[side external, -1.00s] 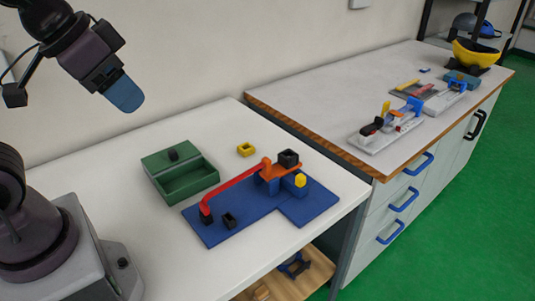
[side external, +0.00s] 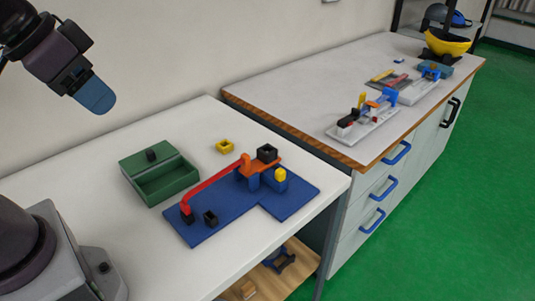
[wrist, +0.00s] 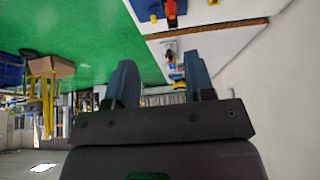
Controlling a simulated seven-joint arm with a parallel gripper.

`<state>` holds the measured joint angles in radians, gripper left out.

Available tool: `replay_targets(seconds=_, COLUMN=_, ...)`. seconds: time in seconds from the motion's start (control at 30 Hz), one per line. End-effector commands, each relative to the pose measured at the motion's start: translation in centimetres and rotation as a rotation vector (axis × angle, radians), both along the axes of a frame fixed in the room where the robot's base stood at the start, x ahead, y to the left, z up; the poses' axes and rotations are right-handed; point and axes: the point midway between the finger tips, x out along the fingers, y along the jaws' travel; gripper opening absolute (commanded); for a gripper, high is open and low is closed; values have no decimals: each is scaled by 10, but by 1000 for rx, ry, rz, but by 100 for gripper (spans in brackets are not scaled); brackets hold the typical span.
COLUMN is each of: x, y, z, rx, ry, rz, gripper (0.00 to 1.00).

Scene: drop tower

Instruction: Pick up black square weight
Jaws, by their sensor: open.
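A small black square piece (side external: 210,217) with a hollow top sits on the blue base (side external: 235,213) of the drop tower. A larger black square piece (side external: 266,153) sits on the orange platform at the tower's raised end. I cannot tell which of them is the named weight. My gripper (side external: 97,100) is high at the upper left, well away from both pieces and above the table. In the wrist view my gripper (wrist: 162,82) shows its two blue fingers apart with nothing between them.
A red arm (side external: 213,184) slopes over the blue base. A green box (side external: 168,184) with a black knob and a yellow square piece (side external: 225,146) stand behind it. The white table (side external: 70,205) is clear at the left. A second bench (side external: 290,90) holds other devices.

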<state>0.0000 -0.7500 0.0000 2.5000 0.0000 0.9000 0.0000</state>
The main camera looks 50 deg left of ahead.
Motion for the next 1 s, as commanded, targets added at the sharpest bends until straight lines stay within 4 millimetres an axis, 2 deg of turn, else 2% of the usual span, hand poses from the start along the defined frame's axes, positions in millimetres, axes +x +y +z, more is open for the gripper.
replay_targets(seconds=0.23, x=0, y=0, z=0, rx=0, ry=0, rz=0, gripper=49)
replay_targets(seconds=0.27, x=0, y=0, z=0, rx=0, ry=0, rz=0, gripper=51)
replay_targets(seconds=0.33, x=0, y=0, z=0, rx=0, ry=0, rz=0, gripper=67)
replay_targets(seconds=0.67, x=4, y=0, z=1, rx=6, ry=10, rz=-11, gripper=68)
replay_targets(seconds=0.77, x=16, y=-1, z=3, rx=23, ry=49, rz=-58, gripper=68)
replay_targets(seconds=0.83, x=32, y=-1, z=3, rx=37, ry=93, rz=-118, gripper=68)
replay_targets(seconds=1.0, x=84, y=0, z=-4, rx=35, ry=200, rz=-325, gripper=68)
